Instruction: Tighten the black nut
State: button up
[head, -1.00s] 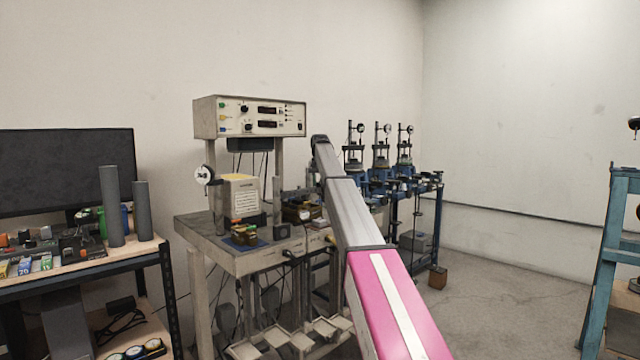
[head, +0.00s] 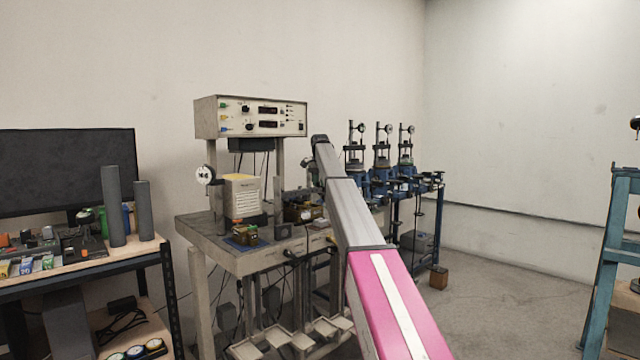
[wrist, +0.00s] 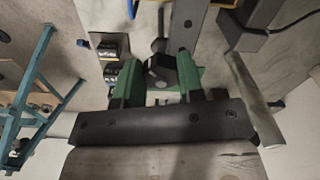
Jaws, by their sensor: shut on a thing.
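My gripper (wrist: 160,80) shows in the wrist view, its two green fingertips closed on a dark, faceted piece that looks like the black nut (wrist: 160,70). The nut sits between the fingertips, against a dark upright bar (wrist: 187,25) just beyond them. How far the nut is turned cannot be told. In the head view my arm reaches toward the grey test bench (head: 205,230), and its far end hides the gripper and the nut.
A control box (head: 250,116) with displays stands above the bench. Blue-based devices with dial gauges (head: 383,160) stand behind my arm. A shelf with a monitor (head: 65,170) and grey cylinders is at left. A blue frame (head: 610,260) is at right. Open floor lies between.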

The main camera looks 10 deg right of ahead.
dwell(0.3)
jog(key=o, duration=0.9)
jog(key=shift+o, duration=0.2)
notch_tip(320, 180, up, 11)
jog(key=shift+f, duration=0.1)
